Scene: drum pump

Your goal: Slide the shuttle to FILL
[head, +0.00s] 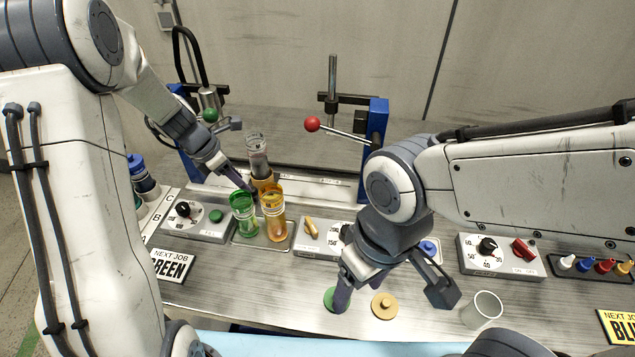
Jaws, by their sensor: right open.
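The shuttle (263,186) looks like a small tan carrier on the pale rail (318,187), between the two blue-framed stations. A clear cup with dark grey content (257,158) stands upright at it. Amber and green cups in front partly hide the shuttle. No FILL mark is readable. My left gripper (243,160) is close to the left side of the shuttle, one dark finger reaching down beside it. I cannot tell whether it touches or grips. My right gripper (392,296) is open and empty over the front of the table, away from the shuttle.
A green cup (244,216) and an amber cup (274,222) stand in a tray before the rail. A green-knobbed lever (210,115) and a red-knobbed lever (312,124) flank the rail. A tan disc (384,306) and an empty clear cup (482,310) are near my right gripper.

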